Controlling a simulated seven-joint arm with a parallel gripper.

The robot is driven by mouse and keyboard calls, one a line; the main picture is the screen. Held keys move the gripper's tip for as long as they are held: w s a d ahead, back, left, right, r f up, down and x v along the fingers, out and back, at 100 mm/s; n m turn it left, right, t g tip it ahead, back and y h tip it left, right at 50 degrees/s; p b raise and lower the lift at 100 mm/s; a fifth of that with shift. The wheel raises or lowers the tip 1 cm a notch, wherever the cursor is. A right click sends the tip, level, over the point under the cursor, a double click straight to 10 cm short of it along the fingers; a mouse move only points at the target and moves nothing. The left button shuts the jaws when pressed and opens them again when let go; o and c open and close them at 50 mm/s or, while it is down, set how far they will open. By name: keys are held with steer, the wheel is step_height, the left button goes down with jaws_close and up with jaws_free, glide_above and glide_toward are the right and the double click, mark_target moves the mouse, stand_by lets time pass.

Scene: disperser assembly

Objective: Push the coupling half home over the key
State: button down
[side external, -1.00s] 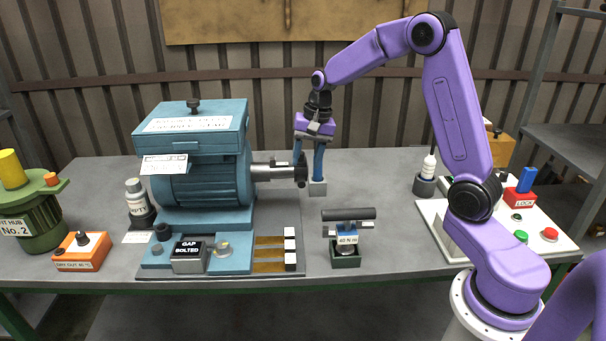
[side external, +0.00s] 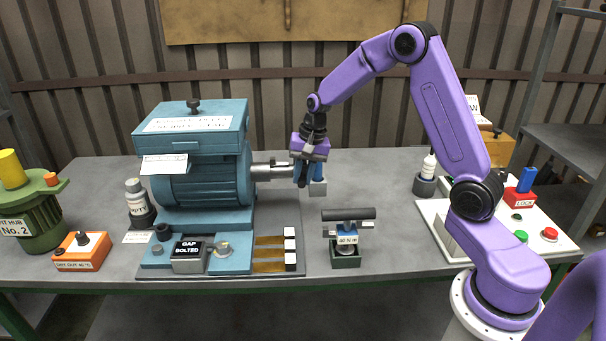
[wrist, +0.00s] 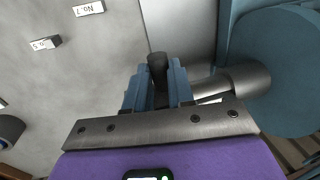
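The dark coupling half (side external: 301,174) is at the free end of the silver shaft (side external: 268,171) that sticks out of the blue motor (side external: 205,182). My gripper (side external: 309,178) points down at the shaft end. In the wrist view its two blue fingers (wrist: 156,88) are close together on either side of a dark round-ended piece (wrist: 157,66), which appears to be the coupling half. The shaft (wrist: 205,87) runs from there to the right into the motor. The fingers hide much of the coupling half, and I cannot make out the key or how far the coupling half sits on the shaft.
A holder with a torque tool marked 40 N m (side external: 347,240) stands in front. A GAP BOLTED box (side external: 189,258) is on the base plate.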

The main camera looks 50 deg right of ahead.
mark_target(300, 178)
steer(key=w+a, duration=0.3)
stand_by(0.4)
steer(key=c, duration=1)
jaws_free()
steer(key=shift+d, duration=0.1)
steer(key=shift+r, duration=0.15)
steer(key=r, duration=0.5)
steer(key=s+d+r, duration=0.1)
steer(key=r, duration=0.5)
steer(key=s+d+r, duration=0.1)
steer(key=r, duration=0.5)
steer(key=shift+s+d, duration=0.2)
steer(key=shift+s, duration=0.05)
steer(key=shift+f, duration=0.1)
